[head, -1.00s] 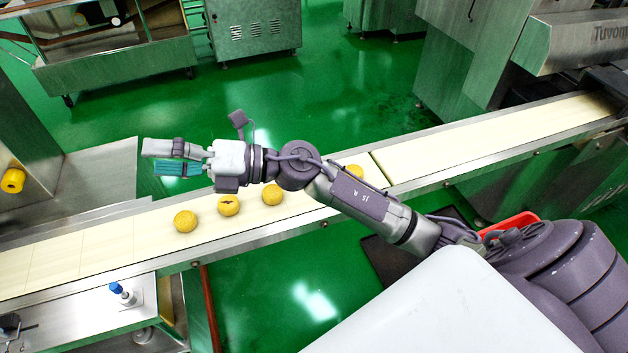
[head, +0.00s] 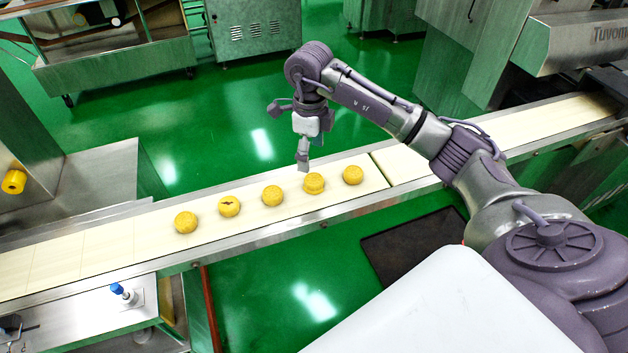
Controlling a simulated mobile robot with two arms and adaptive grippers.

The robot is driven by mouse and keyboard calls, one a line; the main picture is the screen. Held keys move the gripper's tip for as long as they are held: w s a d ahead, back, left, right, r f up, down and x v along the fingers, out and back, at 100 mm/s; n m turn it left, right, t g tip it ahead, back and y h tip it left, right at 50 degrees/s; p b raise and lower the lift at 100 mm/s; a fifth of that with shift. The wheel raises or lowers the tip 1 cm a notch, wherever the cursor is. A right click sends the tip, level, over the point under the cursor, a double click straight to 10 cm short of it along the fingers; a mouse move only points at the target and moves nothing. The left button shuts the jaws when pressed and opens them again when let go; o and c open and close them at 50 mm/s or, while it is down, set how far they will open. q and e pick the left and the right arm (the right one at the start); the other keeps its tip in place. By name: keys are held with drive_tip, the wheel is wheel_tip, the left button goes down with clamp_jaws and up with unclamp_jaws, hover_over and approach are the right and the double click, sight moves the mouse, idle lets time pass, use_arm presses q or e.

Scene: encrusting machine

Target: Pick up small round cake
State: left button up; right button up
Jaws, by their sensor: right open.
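Several small round yellow cakes sit in a row on the cream conveyor belt (head: 110,240) in the head view. From left to right they include a leftmost cake (head: 186,222), a cake with a dark mark on top (head: 229,206), a middle cake (head: 272,195), a fourth cake (head: 314,184) and a rightmost cake (head: 352,175). My right gripper (head: 303,162) is open, points down and hangs just above and behind the fourth cake. It holds nothing, and its far finger is partly hidden. My left gripper is not in view.
The conveyor has metal side rails (head: 270,227) and runs diagonally across the view. A metal table with a blue-topped knob (head: 117,289) stands at the front left. Large machines (head: 560,45) stand at the back right. The belt right of the cakes is clear.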

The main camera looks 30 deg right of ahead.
sight(314, 179)
wheel_tip(314, 179, down, 3)
drive_tip(key=shift+f, duration=0.2)
drive_tip(key=f, duration=0.1)
drive_tip(key=f+p, duration=0.1)
drive_tip(key=f, duration=0.2)
drive_tip(key=shift+s+d+f, duration=0.25)
drive_tip(key=shift+d+f, duration=0.05)
drive_tip(key=shift+f, duration=0.4)
drive_tip(key=c, duration=1.2)
drive_tip(key=shift+r, duration=0.1)
drive_tip(key=shift+c, duration=0.2)
